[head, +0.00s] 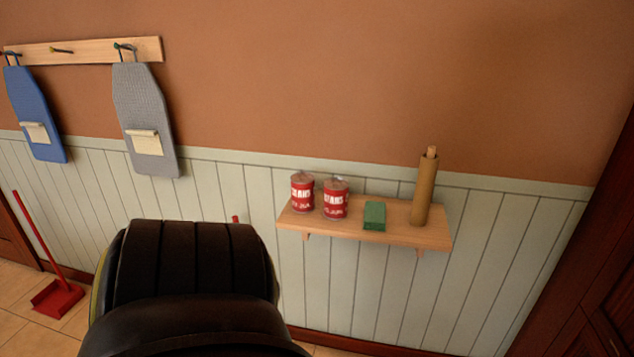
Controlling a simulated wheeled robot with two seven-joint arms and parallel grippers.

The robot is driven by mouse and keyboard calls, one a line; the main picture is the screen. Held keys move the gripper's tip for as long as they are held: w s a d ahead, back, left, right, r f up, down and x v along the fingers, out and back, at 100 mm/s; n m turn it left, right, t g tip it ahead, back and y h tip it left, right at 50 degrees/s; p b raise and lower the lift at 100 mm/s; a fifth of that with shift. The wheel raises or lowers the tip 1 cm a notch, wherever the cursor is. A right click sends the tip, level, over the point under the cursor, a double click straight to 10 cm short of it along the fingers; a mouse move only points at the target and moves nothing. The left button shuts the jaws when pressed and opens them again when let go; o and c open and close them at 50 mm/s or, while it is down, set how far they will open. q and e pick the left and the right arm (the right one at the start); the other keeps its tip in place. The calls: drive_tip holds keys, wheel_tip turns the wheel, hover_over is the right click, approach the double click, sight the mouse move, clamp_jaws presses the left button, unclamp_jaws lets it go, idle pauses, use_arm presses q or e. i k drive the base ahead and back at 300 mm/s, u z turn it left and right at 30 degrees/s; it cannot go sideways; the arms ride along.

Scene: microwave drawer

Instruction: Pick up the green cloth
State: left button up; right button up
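The green cloth (375,216) looks like a small folded block. It lies on a wooden wall shelf (400,234), near the middle right of the head view. It sits between a red can on its left and a brown roll on its right, apart from both. Neither of my grippers is in view, so I cannot see how they stand relative to the cloth.
Two red cans, one at the left end (302,192) and one beside it (335,199), share the shelf with an upright brown roll (424,190). A large black padded object (185,275) fills the lower left foreground. A red dustpan (57,298) stands on the floor.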

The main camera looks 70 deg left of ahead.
sight(374, 211)
drive_tip(key=u, duration=1.9)
drive_tip(key=k, duration=0.35)
drive_tip(key=u, duration=1.4)
drive_tip(key=i, duration=1.05)
drive_tip(key=z, duration=0.6)
drive_tip(key=i, duration=0.95)
drive_tip(key=z, duration=1)
